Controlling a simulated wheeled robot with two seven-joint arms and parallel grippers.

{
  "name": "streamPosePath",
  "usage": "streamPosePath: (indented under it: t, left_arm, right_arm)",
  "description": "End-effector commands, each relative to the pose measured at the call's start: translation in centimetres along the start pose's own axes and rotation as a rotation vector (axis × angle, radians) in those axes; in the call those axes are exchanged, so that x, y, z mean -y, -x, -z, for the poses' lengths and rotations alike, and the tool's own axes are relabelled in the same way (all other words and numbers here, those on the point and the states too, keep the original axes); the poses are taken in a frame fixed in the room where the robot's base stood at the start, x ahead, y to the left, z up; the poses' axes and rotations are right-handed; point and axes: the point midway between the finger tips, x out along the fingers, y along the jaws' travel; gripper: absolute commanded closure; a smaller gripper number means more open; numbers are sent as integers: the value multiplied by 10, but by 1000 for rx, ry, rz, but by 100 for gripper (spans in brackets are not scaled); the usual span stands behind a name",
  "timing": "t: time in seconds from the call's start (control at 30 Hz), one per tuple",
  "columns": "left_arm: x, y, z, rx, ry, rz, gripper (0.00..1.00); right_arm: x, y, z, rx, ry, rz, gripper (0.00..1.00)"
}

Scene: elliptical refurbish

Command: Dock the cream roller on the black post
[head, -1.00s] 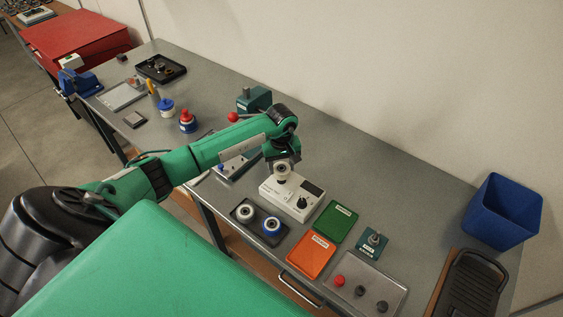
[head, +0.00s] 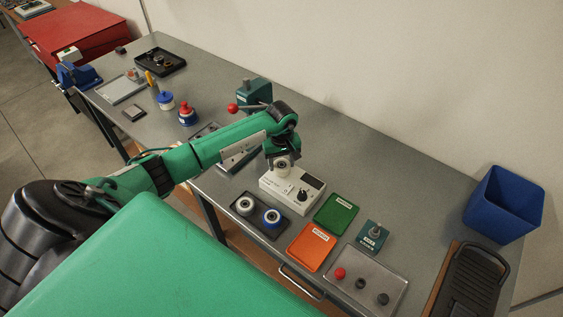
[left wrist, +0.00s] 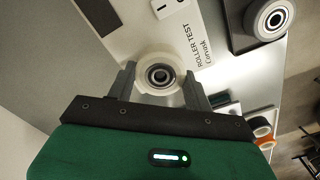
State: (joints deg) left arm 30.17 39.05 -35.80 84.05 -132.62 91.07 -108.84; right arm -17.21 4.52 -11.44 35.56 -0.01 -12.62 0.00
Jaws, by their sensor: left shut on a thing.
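My left gripper (head: 283,160) is shut on the cream roller (head: 284,168), just above the back left part of the white roller tester (head: 281,192). In the left wrist view the roller (left wrist: 143,70) sits between the two grey fingers (left wrist: 160,82), its dark-ringed end toward the camera. A gap between roller and tester cannot be judged. A black knob (head: 303,195) stands on the tester. A small green block with an upright grey pin (head: 376,229) stands to the right. I cannot tell which part is the black post. My right gripper is out of view.
A dark tray (head: 258,232) in front of the tester holds a white roller (head: 245,205) and a blue-rimmed roller (head: 271,217). Green (head: 337,214) and orange (head: 311,246) trays lie to the right. A green machine with a red-balled lever (head: 254,93) stands behind my arm.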

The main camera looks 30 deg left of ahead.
Motion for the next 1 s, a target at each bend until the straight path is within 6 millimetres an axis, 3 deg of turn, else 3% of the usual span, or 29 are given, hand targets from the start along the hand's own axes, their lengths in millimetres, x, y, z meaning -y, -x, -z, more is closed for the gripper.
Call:
streamPosePath:
  t: [1.0]
  left_arm:
    - [0,-1,0,0,0,0,71]
  right_arm:
    - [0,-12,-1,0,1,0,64]
